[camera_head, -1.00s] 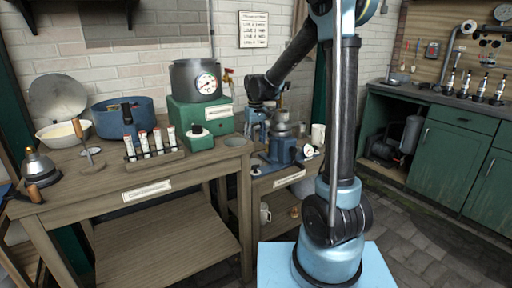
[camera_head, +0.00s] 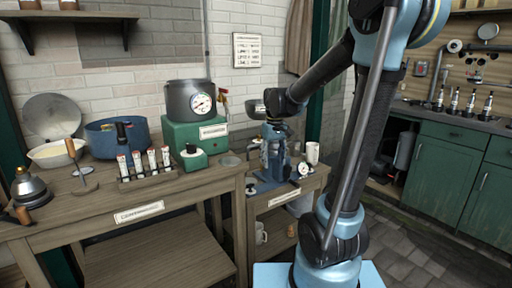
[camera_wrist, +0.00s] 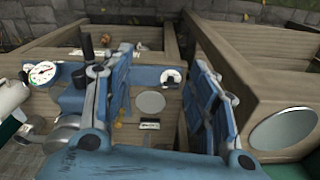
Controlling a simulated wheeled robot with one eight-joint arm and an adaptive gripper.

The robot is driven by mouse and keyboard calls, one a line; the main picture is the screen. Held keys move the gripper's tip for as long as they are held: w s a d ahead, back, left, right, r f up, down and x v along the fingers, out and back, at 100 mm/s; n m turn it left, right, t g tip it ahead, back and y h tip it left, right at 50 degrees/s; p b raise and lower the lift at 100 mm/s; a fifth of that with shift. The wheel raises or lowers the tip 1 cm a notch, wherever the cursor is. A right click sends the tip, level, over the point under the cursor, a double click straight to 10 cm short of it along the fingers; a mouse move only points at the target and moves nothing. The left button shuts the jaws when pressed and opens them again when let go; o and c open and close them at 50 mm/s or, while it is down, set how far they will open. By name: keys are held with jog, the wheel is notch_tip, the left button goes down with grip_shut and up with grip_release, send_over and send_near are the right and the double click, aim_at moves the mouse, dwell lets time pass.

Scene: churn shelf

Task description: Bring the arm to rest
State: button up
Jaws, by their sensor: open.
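My arm (camera_head: 372,120) rises from its light blue base at the lower right of the head view and bends over to the left. My gripper (camera_head: 273,158) points down above the smaller wooden side table (camera_head: 285,196). In the wrist view its two blue fingers stand wide apart, with nothing between the tips of my gripper (camera_wrist: 160,90). A blue device with a white dial (camera_head: 303,168) is on the side table, partly hidden by the gripper. I cannot tell from the head view whether they touch.
A green box with a grey gauged pot (camera_head: 190,100), a rack of vials (camera_head: 150,174), a blue tub (camera_head: 116,138) and a cream bowl (camera_head: 55,153) stand on the left workbench (camera_head: 110,208). A white mug (camera_head: 312,152) is near the gripper. Green cabinets (camera_head: 440,165) line the right.

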jog(key=s+d+f+m, duration=0.2)
jog(key=s+d+f, duration=0.2)
jog(key=s, duration=0.7)
jog(key=s+d+f+m+t, duration=0.1)
jog(key=s+d+f, duration=0.3)
jog(key=s+d, duration=0.4)
jog(key=s+m, duration=0.1)
jog(key=s, duration=0.2)
jog(key=shift+s+f+m+t, duration=0.2)
jog(key=shift+s+m+t, duration=0.1)
jog(key=shift+s, duration=0.1)
jog(key=shift+d, duration=0.1)
jog(key=shift+w+f, duration=0.2)
jog(key=shift+w, duration=0.25)
